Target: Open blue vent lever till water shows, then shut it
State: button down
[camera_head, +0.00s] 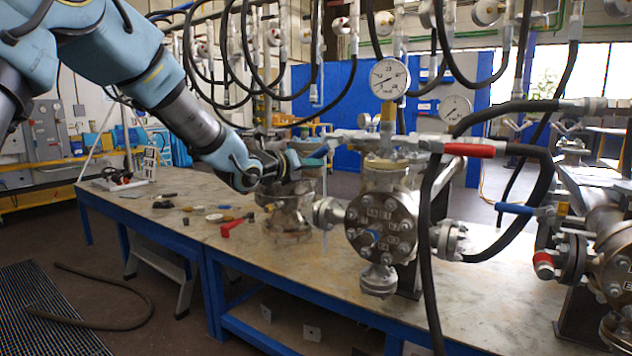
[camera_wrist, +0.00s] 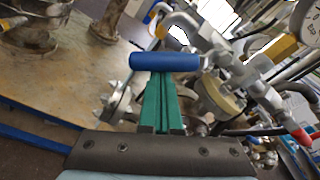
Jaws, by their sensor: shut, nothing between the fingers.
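In the wrist view a blue lever handle (camera_wrist: 165,62) lies crosswise just beyond the tips of my gripper (camera_wrist: 160,82). The green fingers are shut together with nothing between them. I cannot tell whether the tips touch the handle. In the head view my gripper (camera_head: 318,160) is at the upper left of the middle flanged vessel (camera_head: 383,222), beside its pipework. The blue handle by the gripper is not clear there. A thin pale vertical tube (camera_head: 324,195) shows below the gripper. I can make out no water.
A red-handled lever (camera_head: 470,150) and black hoses lie right of the gripper. Another blue handle (camera_head: 515,208) is by the right-hand vessel (camera_head: 608,235). Gauges (camera_head: 390,78) stand above. Loose tools, including a red one (camera_head: 236,224), lie on the bench (camera_head: 160,215).

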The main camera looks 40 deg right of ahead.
jog(key=shift+w+a+r+m+t+b, duration=0.15)
jog(key=shift+w+r+m+b, duration=0.25)
jog(key=shift+r+m+b, duration=0.85)
jog(key=shift+w+a+r+m+t+b, duration=0.1)
jog(key=shift+w+m+t+b, duration=0.4)
jog(key=shift+b, duration=1.6)
jog(key=shift+w+a+r+m+g+b, duration=0.2)
jog(key=shift+r+m+b, duration=0.5)
jog(key=shift+m+b, duration=0.7)
jog(key=shift+d+n, duration=0.15)
jog(key=shift+n, duration=0.1)
jog(key=shift+f+b, duration=0.1)
jog(key=shift+b, duration=0.25)
notch_tip(320, 180, down, 4)
jog(key=b, duration=0.4)
jog(key=b+v, duration=0.1)
jog(key=v, duration=0.8)
jog(key=shift+r, duration=0.3)
